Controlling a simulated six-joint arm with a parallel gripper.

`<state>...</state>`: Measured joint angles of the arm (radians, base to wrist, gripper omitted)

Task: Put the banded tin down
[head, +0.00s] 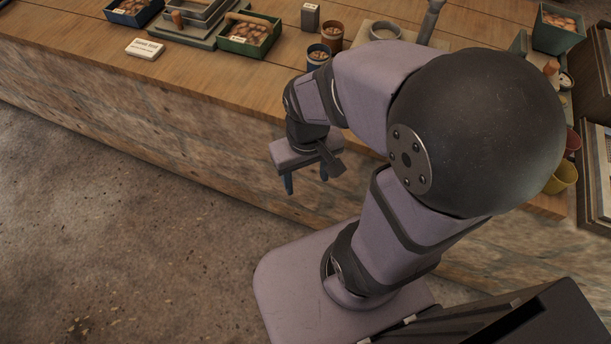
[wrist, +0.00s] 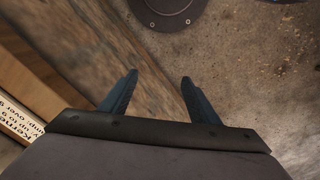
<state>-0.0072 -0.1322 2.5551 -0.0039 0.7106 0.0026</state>
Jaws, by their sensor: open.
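My gripper (head: 306,180) hangs in front of the counter, out over the floor. Its two blue fingers are apart with nothing between them; the wrist view also shows the empty gap between the fingertips (wrist: 160,77). No tin is in my gripper. On the counter stand a blue tin (head: 318,60) and a brown tin (head: 332,40), both with brown contents, close together behind my arm. I cannot tell which tin is the banded one; bands are too small to make out.
The wooden counter (head: 95,50) runs across the back. It holds a white sign card (head: 145,48), a green tray (head: 249,37) of nuts, a small grey box (head: 310,16), and a green bin (head: 556,30) at right. My arm hides part of the counter. The floor (head: 120,230) is clear.

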